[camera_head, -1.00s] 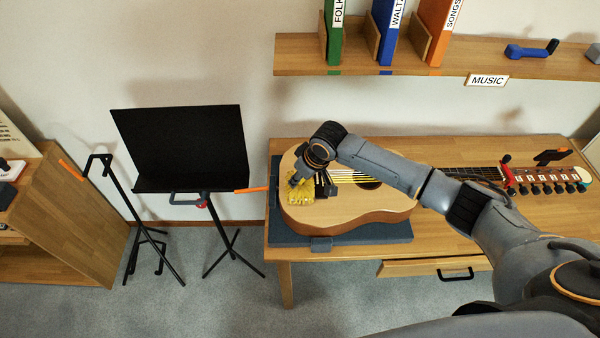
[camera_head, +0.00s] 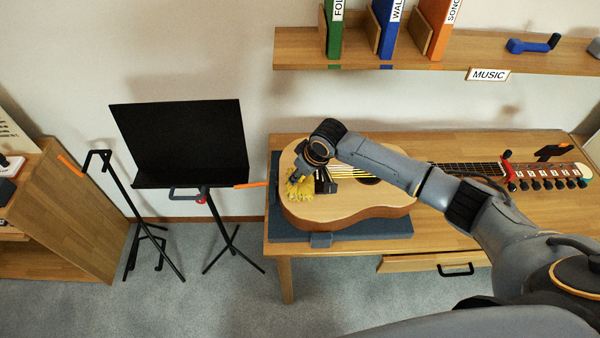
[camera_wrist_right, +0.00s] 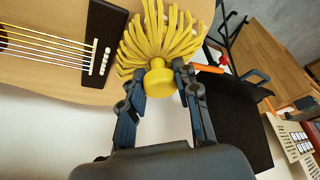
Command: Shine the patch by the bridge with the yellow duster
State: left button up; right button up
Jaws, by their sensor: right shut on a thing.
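An acoustic guitar (camera_head: 345,208) lies face up on a dark mat on the wooden table, its neck pointing right. Its dark bridge (camera_wrist_right: 104,50) with pale pins shows in the right wrist view. My right gripper (camera_head: 300,178) is over the left end of the guitar body. It is shut on the yellow duster (camera_head: 299,190), gripping its round yellow handle in the right wrist view (camera_wrist_right: 158,80). The duster's strands spread on or just over the guitar top beside the bridge. The patch itself is not clearly visible. My left gripper is not in view.
A black music stand (camera_head: 185,145) and a thinner black stand (camera_head: 103,158) stand left of the table. A shelf (camera_head: 430,58) with binders hangs above. A drawer (camera_head: 420,267) is partly open under the table. A dark mat (camera_head: 375,231) borders the guitar.

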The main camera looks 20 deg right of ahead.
jog(key=shift+f, duration=0.45)
jog(key=shift+w, duration=0.15)
